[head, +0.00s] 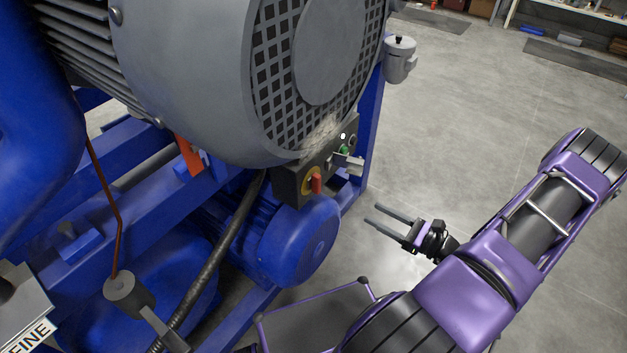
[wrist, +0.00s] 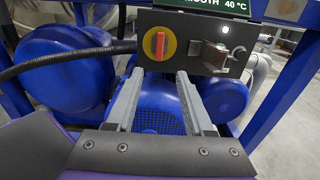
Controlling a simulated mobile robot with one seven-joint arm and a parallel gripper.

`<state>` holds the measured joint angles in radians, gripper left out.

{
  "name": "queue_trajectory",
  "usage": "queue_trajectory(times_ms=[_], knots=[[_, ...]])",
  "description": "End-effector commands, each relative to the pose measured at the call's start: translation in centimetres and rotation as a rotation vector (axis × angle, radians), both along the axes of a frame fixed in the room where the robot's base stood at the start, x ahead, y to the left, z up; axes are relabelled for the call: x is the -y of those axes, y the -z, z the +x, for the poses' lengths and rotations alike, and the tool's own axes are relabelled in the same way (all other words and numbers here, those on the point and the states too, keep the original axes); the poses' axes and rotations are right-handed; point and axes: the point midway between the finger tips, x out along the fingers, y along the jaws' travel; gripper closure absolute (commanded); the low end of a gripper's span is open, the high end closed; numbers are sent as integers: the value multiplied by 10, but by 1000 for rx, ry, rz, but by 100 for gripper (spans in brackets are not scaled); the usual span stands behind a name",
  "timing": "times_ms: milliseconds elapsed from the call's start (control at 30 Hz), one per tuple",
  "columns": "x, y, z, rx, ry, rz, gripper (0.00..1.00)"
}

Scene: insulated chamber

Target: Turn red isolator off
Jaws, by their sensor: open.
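The red isolator (head: 316,183) is a red handle on a yellow round plate, on a dark control box (head: 290,187) below the big grey motor. In the wrist view the red isolator (wrist: 160,45) stands upright on its yellow disc, on the left part of the box (wrist: 185,61). My gripper (head: 371,215) is open and empty, to the right of the box and a little lower in the head view. In the wrist view my gripper (wrist: 157,74) has its two fingers apart, pointing toward the box, with the isolator showing just above and between the tips. No contact shows.
A metal latch (wrist: 216,55) and a lit white button (wrist: 225,28) sit right of the isolator. A blue motor (head: 292,243) is below the box. A black hose (head: 215,262) runs to the left. Blue frame posts flank the box. Open floor (head: 450,130) lies to the right.

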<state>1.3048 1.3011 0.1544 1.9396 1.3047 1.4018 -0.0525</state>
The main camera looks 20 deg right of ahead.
Motion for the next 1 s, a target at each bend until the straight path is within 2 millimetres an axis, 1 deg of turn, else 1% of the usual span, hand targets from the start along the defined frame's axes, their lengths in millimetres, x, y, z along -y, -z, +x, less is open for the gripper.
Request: queue_trajectory(times_ms=[167, 267, 700, 900, 1000], knots=[[-8, 0, 12, 1, -2, 1, 48], [-19, 0, 26, 2, -4, 1, 48], [-71, 1, 106, 1, -4, 0, 48], [-89, 1, 132, 1, -3, 1, 48], [-93, 1, 140, 1, -1, 1, 48]])
